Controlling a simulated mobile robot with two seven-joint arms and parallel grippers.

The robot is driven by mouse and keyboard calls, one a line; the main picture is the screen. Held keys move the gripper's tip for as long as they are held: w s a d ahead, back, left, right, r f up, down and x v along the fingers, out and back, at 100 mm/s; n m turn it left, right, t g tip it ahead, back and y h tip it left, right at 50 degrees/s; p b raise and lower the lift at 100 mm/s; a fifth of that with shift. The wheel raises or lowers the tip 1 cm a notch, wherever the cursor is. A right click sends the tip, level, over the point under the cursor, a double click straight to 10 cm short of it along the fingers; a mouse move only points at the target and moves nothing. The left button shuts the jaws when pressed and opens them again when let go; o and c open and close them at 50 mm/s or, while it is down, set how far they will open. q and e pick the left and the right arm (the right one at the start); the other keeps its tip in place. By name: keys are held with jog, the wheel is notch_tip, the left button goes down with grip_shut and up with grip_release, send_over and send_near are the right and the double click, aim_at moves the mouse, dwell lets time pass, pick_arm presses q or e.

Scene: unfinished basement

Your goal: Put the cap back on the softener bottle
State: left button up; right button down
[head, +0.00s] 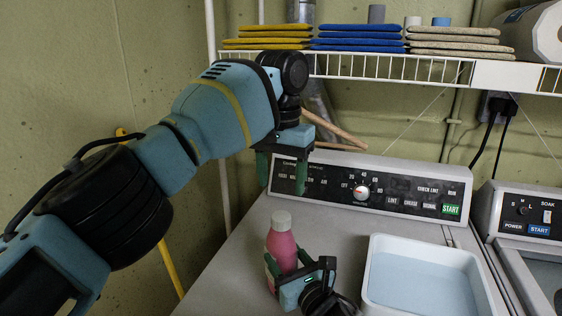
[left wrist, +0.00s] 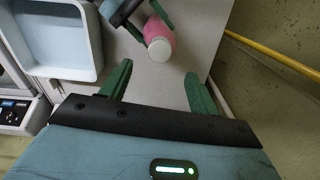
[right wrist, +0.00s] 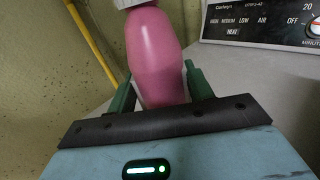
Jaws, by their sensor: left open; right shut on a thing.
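The pink softener bottle (head: 281,246) stands upright on top of the grey machine, and it shows in the left wrist view (left wrist: 157,27) and close up in the right wrist view (right wrist: 155,55). A pale grey-white cap (head: 282,220) sits on its mouth; how firmly it is seated I cannot tell. The cap also shows from above in the left wrist view (left wrist: 160,49). My right gripper (head: 286,262) is shut on the bottle's body, low down. My left gripper (head: 282,184) is open and empty above the cap, fingers pointing down, not touching it.
A white tub (head: 375,270) stands to the right of the bottle. The control panel (head: 390,196) rises behind. A wire shelf (head: 400,68) with folded yellow, blue and beige cloths hangs above. A wooden handle (head: 335,127) shows behind my left gripper. A yellow pole (head: 170,268) leans at left.

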pick_arm(q)
jog(key=shift+r, duration=1.65)
pick_arm(e)
jog(key=c, duration=0.5)
grip_release()
pick_arm(q)
jog(key=shift+r, duration=0.1)
pick_arm(e)
jog(key=shift+s+d, duration=0.1)
jog(key=v, duration=0.6)
jog(key=shift+s+d+f, duration=0.1)
jog(key=shift+s, duration=0.2)
jog(key=shift+s+d, duration=0.2)
jog(key=shift+s, duration=0.25)
pick_arm(q)
jog(key=shift+s+r, duration=0.1)
jog(key=shift+r, duration=0.15)
